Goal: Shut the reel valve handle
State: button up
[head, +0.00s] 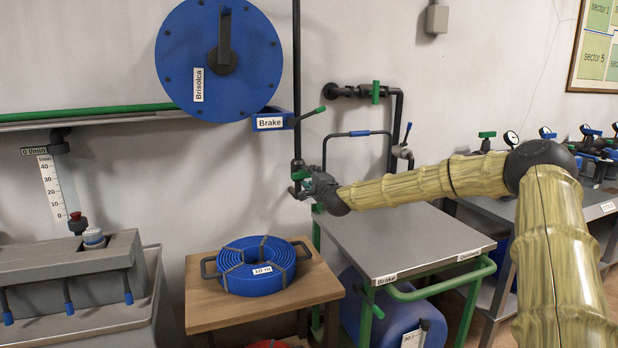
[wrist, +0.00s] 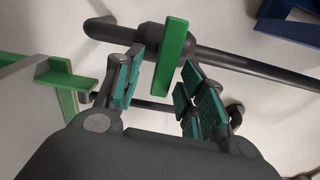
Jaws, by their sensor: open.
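The reel valve handle (wrist: 174,58) is a flat green bar on a dark pipe (wrist: 262,68) in the wrist view. It looks roughly crosswise to the pipe there. In the head view the green handle (head: 300,175) is small, low on the vertical pipe under the blue hose reel (head: 185,65). My gripper (wrist: 156,88) is open, with its teal-padded fingers on either side of the handle's lower end. I see gaps between the pads and the handle; whether the handle's end is between the pads in depth I cannot tell. In the head view my gripper (head: 304,187) partly hides the valve.
A blue bracket labelled Brake (head: 270,123) with a green-tipped lever sits just above. Another green-handled valve (head: 376,92) is on the wall pipe to the right. A grey-topped cart (head: 410,240) stands below my arm. A wooden table (head: 215,312) holds a coiled blue hose (head: 255,265).

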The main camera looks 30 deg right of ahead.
jog(key=v, duration=1)
jog(key=shift+d, duration=0.1)
dwell(0.5)
